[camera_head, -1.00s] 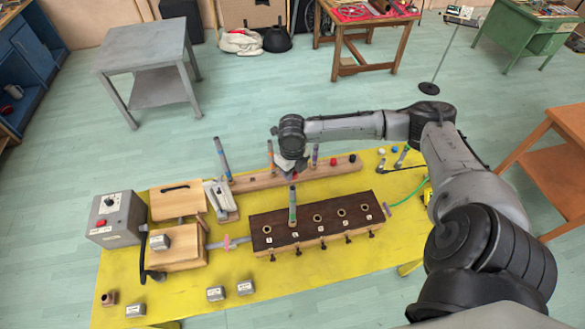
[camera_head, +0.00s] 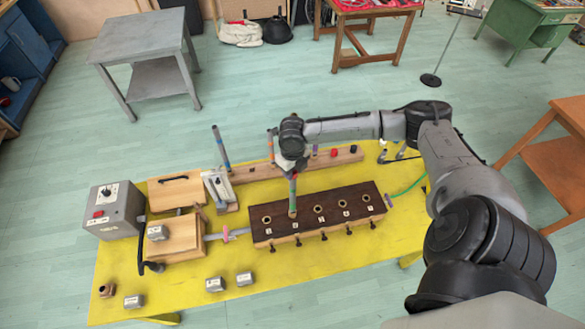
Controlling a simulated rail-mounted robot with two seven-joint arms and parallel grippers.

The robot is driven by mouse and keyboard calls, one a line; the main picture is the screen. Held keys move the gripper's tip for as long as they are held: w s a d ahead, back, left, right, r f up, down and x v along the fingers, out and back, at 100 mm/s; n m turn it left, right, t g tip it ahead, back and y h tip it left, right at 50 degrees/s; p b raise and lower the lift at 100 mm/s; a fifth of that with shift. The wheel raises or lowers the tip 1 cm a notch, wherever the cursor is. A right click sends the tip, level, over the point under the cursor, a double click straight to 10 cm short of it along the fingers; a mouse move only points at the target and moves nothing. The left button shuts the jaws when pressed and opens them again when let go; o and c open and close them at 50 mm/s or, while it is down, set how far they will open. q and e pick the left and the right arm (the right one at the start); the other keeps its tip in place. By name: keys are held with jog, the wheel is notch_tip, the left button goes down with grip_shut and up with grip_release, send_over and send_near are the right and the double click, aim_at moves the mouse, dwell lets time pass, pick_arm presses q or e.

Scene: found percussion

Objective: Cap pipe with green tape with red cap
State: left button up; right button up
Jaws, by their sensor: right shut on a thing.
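A pipe with green tape (camera_head: 292,196) stands upright in a hole of the dark-topped block (camera_head: 350,190) in the middle of the yellow mat. My right gripper (camera_head: 293,172) is directly over this pipe's top, fingers pointing down. It is shut on a small piece with a trace of red at the fingertips, which I take as the red cap; the fingers mostly hide it. I cannot tell whether the cap touches the pipe. Another small red piece (camera_head: 333,153) sits on the wooden rail behind. My left gripper is out of view.
The wooden rail (camera_head: 250,172) behind holds more upright pipes, one (camera_head: 221,148) at its left end. A grey box (camera_head: 113,211), wooden boxes (camera_head: 175,236) and small metal blocks (camera_head: 215,285) stand left and in front. The front right of the yellow mat (camera_head: 340,252) is clear.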

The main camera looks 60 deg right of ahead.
dwell(0.4)
jog(key=shift+p, duration=0.4)
jog(key=shift+p, duration=0.35)
dwell(0.7)
dwell(0.5)
jog(key=shift+p, duration=0.35)
jog(key=shift+f, duration=0.1)
dwell(0.4)
jog(key=shift+f+b, duration=0.4)
jog(key=shift+f, duration=0.5)
jog(key=shift+f, duration=0.6)
